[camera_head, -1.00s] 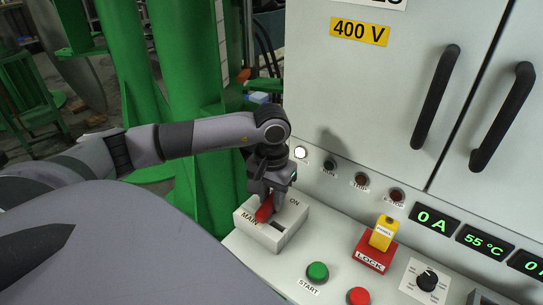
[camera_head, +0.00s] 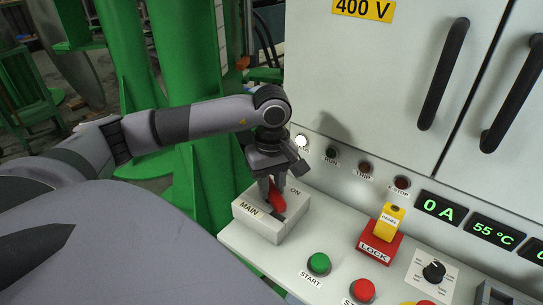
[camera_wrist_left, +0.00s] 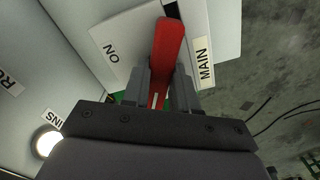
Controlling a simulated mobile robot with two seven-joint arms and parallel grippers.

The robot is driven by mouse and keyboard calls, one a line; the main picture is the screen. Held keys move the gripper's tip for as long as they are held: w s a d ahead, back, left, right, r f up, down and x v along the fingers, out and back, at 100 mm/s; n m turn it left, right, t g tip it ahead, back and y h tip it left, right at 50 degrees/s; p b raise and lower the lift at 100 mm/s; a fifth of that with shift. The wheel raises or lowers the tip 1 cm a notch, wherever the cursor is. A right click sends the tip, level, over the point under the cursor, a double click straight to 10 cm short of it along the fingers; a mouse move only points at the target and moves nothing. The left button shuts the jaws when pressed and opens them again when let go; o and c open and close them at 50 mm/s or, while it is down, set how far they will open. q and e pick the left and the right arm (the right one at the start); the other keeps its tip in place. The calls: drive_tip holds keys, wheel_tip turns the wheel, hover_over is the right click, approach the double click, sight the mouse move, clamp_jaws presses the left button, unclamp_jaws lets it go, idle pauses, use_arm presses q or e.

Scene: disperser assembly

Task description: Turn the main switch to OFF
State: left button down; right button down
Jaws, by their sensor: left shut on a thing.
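The main switch (camera_head: 262,226) is a white box on the console with a red lever (camera_head: 278,200) in a dark slot. Its labels MAIN and ON show; I see no OFF label. My left gripper (camera_head: 270,192) comes from above and is shut on the red lever. In the left wrist view the lever (camera_wrist_left: 168,45) rises between the fingers of the gripper (camera_wrist_left: 163,88), its end projecting past them. The fingers hide part of the lever and slot. My right gripper is not in view.
A green START button (camera_head: 319,263), a red button (camera_head: 362,290) and a red LOCK block (camera_head: 378,247) with a yellow tab stand to the right. The grey cabinet (camera_head: 385,90) with black handles rises behind. Green columns (camera_head: 180,80) stand at the left.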

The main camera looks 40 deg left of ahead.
sight(271, 189)
use_arm(q)
drive_tip(key=n, duration=0.5)
drive_tip(key=shift+n+b, duration=0.4)
idle(0.4)
drive_tip(key=c, duration=0.9)
unclamp_jaws()
drive_tip(key=shift+r+p, duration=0.35)
drive_tip(key=shift+r, duration=3.3)
